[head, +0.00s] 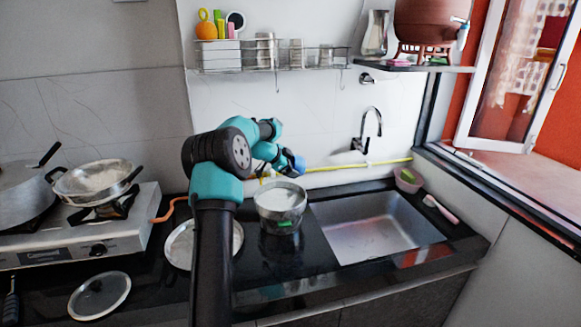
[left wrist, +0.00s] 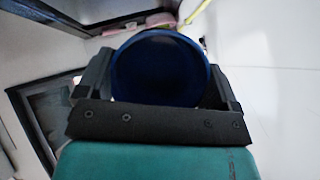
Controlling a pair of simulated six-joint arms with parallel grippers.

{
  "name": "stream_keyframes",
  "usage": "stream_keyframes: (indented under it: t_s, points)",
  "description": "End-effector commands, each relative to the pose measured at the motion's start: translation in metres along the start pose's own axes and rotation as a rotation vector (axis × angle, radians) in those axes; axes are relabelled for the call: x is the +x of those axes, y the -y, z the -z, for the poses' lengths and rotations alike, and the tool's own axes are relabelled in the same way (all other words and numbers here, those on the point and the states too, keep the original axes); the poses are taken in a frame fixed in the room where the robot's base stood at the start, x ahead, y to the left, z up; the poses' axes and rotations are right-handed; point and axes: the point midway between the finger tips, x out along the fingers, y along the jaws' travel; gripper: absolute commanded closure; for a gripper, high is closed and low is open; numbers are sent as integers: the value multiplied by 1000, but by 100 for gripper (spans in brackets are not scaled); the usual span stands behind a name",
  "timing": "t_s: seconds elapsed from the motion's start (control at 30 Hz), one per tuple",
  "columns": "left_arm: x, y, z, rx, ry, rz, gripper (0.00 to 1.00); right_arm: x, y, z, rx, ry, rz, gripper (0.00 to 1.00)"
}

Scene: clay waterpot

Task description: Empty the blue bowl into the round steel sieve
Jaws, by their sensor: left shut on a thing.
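My left gripper (head: 280,160) is shut on the blue bowl (head: 294,165) and holds it in the air, above and behind a round steel vessel. In the left wrist view the blue bowl (left wrist: 158,75) sits between the two dark fingers of the gripper (left wrist: 160,85). Its inside looks dark blue, and I cannot tell its contents. The round steel vessel (head: 268,213), which looks like the sieve, stands on the black counter left of the sink. Its inside looks pale, and a green patch shows on its front. My right gripper is not in view.
The sink (head: 372,232) lies to the right, with a tap (head: 372,125) behind it. A steel plate (head: 180,248) is partly behind my arm. A stove (head: 120,225) with a pan (head: 95,180) stands left. A glass lid (head: 99,295) lies in front. A wire shelf (head: 270,62) hangs above.

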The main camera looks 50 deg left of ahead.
Motion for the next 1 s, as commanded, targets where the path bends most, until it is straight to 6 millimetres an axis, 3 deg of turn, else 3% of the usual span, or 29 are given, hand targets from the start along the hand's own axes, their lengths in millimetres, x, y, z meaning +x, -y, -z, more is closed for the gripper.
stream_keyframes:
  t_s: [1.0]
  points:
    - [4, 1, 6, 29, 169, -66, 41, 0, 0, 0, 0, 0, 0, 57]
